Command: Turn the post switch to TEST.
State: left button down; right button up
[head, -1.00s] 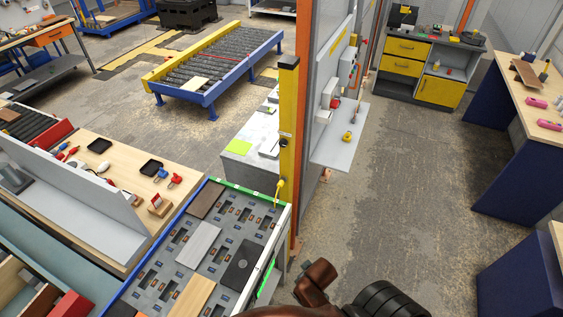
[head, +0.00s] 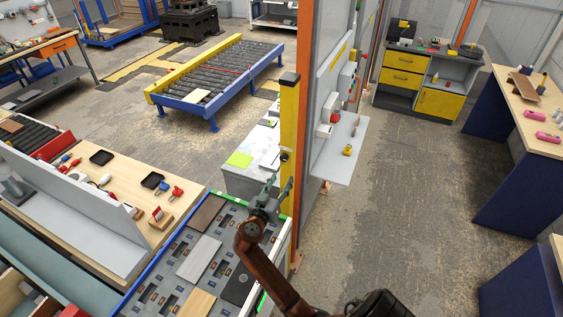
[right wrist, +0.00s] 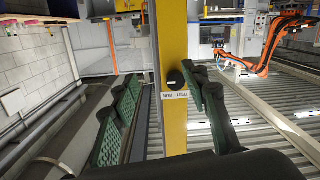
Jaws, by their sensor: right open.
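The yellow post (head: 288,120) stands upright at the far corner of the board table. Its black round switch knob (head: 284,156) faces the table side. In the right wrist view the knob (right wrist: 175,80) sits on the yellow post face beside a white label (right wrist: 174,96) reading TEST and RUN, seen sideways. Which word the knob points to is too small to tell. My right gripper (head: 279,186) is open and empty, just below the knob. In the wrist view its green-padded fingers (right wrist: 160,80) lie either side of the post, apart from the knob. My left gripper is out of view.
The table (head: 283,246) below holds several flat boards. A grey wall panel with a shelf (head: 338,160) stands right of the post. A roller conveyor (head: 215,75) lies further back; open floor is at right.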

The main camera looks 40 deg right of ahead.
aim_at(283, 159)
jog(key=shift+t+h, duration=0.3)
jog(key=shift+h, duration=0.2)
jog(key=w+d+r+p, duration=0.1)
jog(key=w+d+r, duration=0.1)
jog(key=w+d, duration=0.1)
jog(key=w+d+r+p, duration=0.1)
jog(key=w, duration=0.1)
jog(key=shift+w+d+r+p, duration=0.1)
jog(key=shift+w+d+p, duration=0.15)
jog(key=shift+d+p, duration=0.1)
jog(key=shift+w+d, duration=0.25)
jog(key=shift+d, duration=0.2)
grip_shut()
